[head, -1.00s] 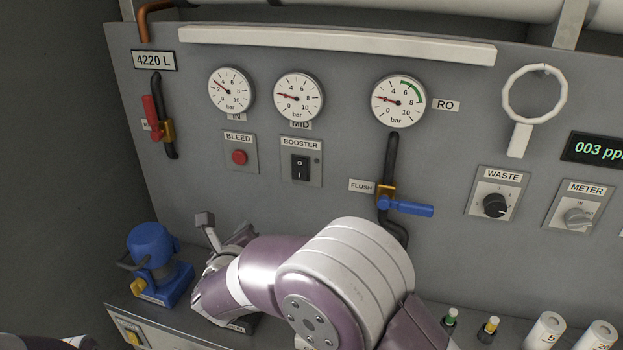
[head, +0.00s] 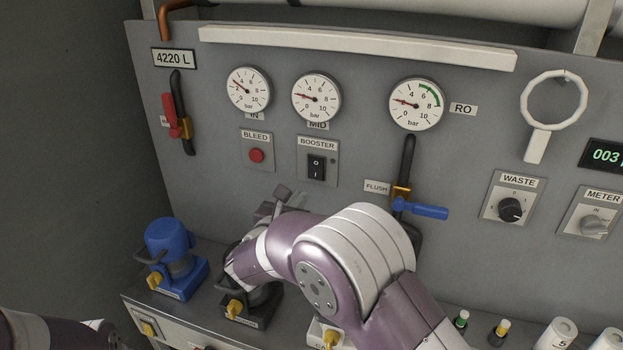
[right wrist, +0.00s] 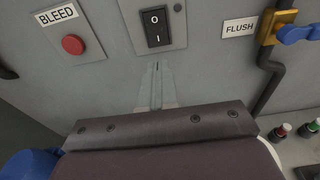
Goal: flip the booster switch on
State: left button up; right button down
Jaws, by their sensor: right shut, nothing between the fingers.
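The booster switch (head: 317,167) is a black rocker marked O above and I below, on a grey plate under the BOOSTER label. It also shows in the right wrist view (right wrist: 156,27), at the top. A small dark dot (head: 333,161), unlit, sits beside the rocker. My right gripper (head: 283,191) is shut and empty, below and left of the switch in the head view. In the right wrist view its fingers (right wrist: 156,72) point up towards the plate, just below the rocker. I cannot tell the exact gap to the panel. My left gripper is not clearly visible.
The red BLEED button (head: 256,155) is left of the switch. The blue FLUSH valve handle (head: 424,211) is at right. Gauges (head: 316,97) sit above. A blue pump (head: 172,254) and a dark unit (head: 250,308) stand on the shelf below.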

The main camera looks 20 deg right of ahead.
aim_at(316, 178)
jog(key=p+x, duration=0.2)
jog(key=x, duration=0.6)
jog(key=shift+r, duration=0.15)
jog(key=shift+w+d+f+p, duration=0.2)
jog(key=shift+w+d+p, duration=0.05)
jog(key=shift+w+p, duration=0.1)
